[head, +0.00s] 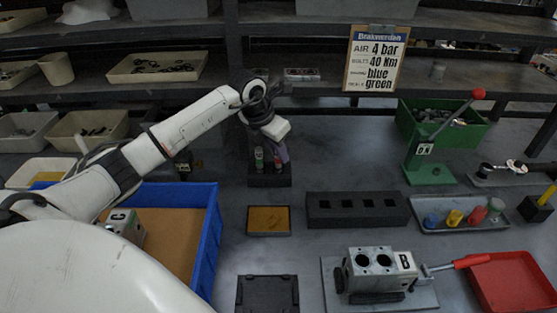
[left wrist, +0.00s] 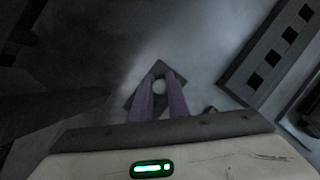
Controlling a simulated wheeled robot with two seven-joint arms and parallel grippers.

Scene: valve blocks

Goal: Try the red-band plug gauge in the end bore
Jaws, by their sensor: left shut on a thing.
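My left gripper (head: 279,157) has its purple fingers shut on the red-band plug gauge (head: 278,164) at the dark gauge stand (head: 270,181). The gauge looks upright, its lower part at the stand; I cannot tell whether it is clear of its hole. A green-band gauge (head: 258,155) stands just left of it. In the left wrist view the fingers (left wrist: 160,88) close around a pale round end (left wrist: 159,86), above the dark stand. Valve block B (head: 375,270) sits in a fixture at the front, with two dark bores on top. My right gripper is not in view.
A black rail with square holes (head: 357,223) and a brown pad (head: 268,206) lie between stand and block B. A green press (head: 430,173), a tray of coloured parts (head: 427,228) and a red tray (head: 515,283) are right.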

